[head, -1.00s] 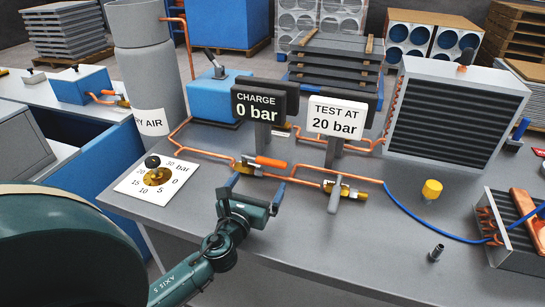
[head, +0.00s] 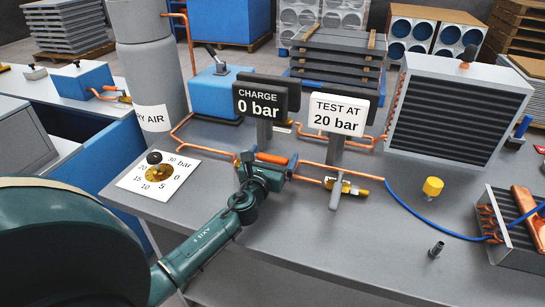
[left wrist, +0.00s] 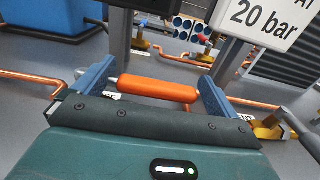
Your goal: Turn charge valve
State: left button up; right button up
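The charge valve's orange handle (head: 273,159) lies across the copper line in front of the black "CHARGE 0 bar" sign (head: 258,100). My left gripper (head: 265,161) is open at the valve and hides most of its body. In the left wrist view the orange handle (left wrist: 157,91) lies lengthwise between the two blue fingers (left wrist: 157,76), one near each end. Whether a finger touches it I cannot tell. The white sign (head: 337,113) reads "TEST AT 20 bar". My right gripper is not in view.
A second valve (head: 345,188) with a grey lever stands to the right on the copper line. A white dial card (head: 150,185) with a brass disc lies at left. A yellow cap (head: 432,188) and a blue hose (head: 420,226) lie right.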

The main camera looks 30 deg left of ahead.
pick_arm(q)
jog(key=c, duration=1.2)
